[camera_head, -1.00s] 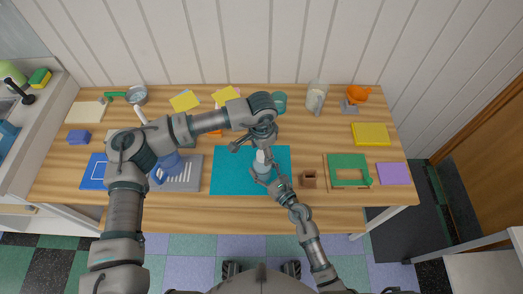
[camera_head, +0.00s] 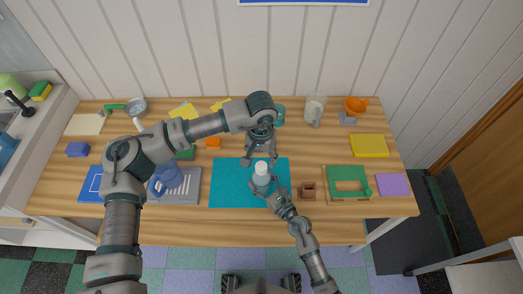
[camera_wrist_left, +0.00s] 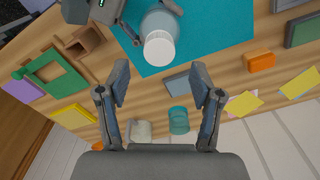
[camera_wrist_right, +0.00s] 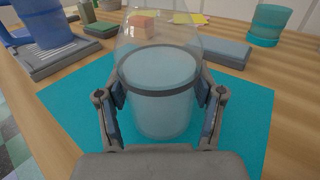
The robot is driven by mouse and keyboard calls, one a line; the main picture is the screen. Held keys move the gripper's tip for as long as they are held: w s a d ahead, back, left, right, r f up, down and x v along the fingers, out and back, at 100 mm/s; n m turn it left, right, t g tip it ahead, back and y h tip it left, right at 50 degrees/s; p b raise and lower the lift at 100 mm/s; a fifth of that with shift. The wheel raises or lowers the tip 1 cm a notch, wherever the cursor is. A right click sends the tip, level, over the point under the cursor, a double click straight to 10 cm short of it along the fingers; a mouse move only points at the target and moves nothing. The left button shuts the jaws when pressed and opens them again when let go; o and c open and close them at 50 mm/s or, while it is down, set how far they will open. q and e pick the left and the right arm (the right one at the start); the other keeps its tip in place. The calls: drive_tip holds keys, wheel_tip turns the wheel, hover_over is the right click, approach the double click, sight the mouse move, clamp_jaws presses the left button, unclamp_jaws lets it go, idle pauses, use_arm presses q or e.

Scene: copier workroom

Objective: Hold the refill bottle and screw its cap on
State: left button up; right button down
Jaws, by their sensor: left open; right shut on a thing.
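The refill bottle (camera_head: 261,185) stands upright on the teal mat (camera_head: 225,185), pale and translucent. Its white cap (camera_head: 262,168) is on top and shows as a round disc in the left wrist view (camera_wrist_left: 159,49). I cannot tell how tight it is. My right gripper (camera_wrist_right: 160,95) is shut around the bottle's body from the front right. My left gripper (camera_head: 260,160) is open and empty, just behind the cap, fingers pointing down. In the left wrist view the cap lies beyond its fingertips (camera_wrist_left: 160,85), apart from both. The bottle's top is outside the right wrist view.
A brown open box (camera_head: 308,191) and a green frame-like piece (camera_head: 348,180) are to the right. A blue mug (camera_head: 163,181) stands on a grey rack to the left. A teal cup (camera_head: 279,116) is behind. The mat around the bottle is mostly clear.

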use_arm(q)
drive_tip(key=n, duration=0.5)
drive_tip(key=shift+r, duration=0.15)
drive_tip(key=n, duration=0.8)
drive_tip(key=shift+d+r, duration=0.1)
drive_tip(key=shift+r, duration=0.1)
drive_tip(key=n, duration=0.2)
drive_tip(key=shift+r+n, duration=0.1)
drive_tip(key=shift+n, duration=0.3)
drive_tip(key=n, duration=0.4)
drive_tip(key=shift+r+n, duration=0.15)
drive_tip(key=shift+n, duration=0.25)
drive_tip(key=n, duration=0.2)
drive_tip(key=shift+n, duration=0.4)
drive_tip(key=n, duration=0.5)
drive_tip(key=shift+r, duration=0.2)
drive_tip(key=n, duration=0.5)
drive_tip(key=shift+r, duration=0.15)
drive_tip(key=n, duration=0.5)
drive_tip(key=shift+r, duration=0.1)
drive_tip(key=n, duration=0.5)
drive_tip(key=shift+r, duration=0.15)
drive_tip(key=n, duration=0.6)
drive_tip(key=shift+r+n, duration=0.2)
drive_tip(key=shift+n, duration=0.2)
